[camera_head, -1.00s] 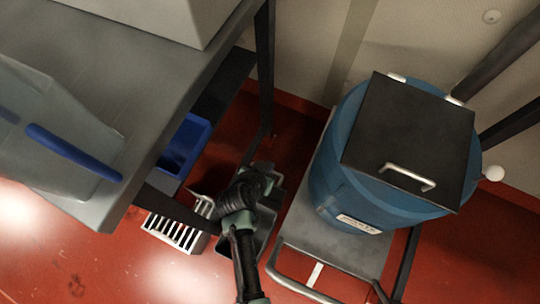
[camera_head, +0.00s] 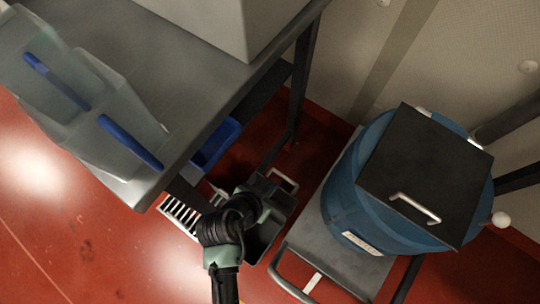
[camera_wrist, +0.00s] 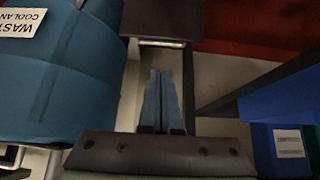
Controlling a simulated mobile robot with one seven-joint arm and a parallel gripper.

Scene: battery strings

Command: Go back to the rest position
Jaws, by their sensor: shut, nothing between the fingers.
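My gripper (camera_wrist: 161,101) shows in the wrist view with its two blue-grey fingers together and nothing between them. It points toward a pale wall and a dark box with a metal handle. In the head view my arm reaches down between the grey table and the blue drum, and its end is over a dark grey bin on the floor. The fingers are hidden there.
The blue drum (camera_head: 345,215) with a black lid (camera_head: 425,165) stands on a trolley (camera_head: 325,262) at right; its side fills the wrist view's left (camera_wrist: 70,95). The grey table (camera_head: 190,70) bears clear containers (camera_head: 85,110). A blue bin (camera_head: 215,143) sits below. Red floor at lower left is clear.

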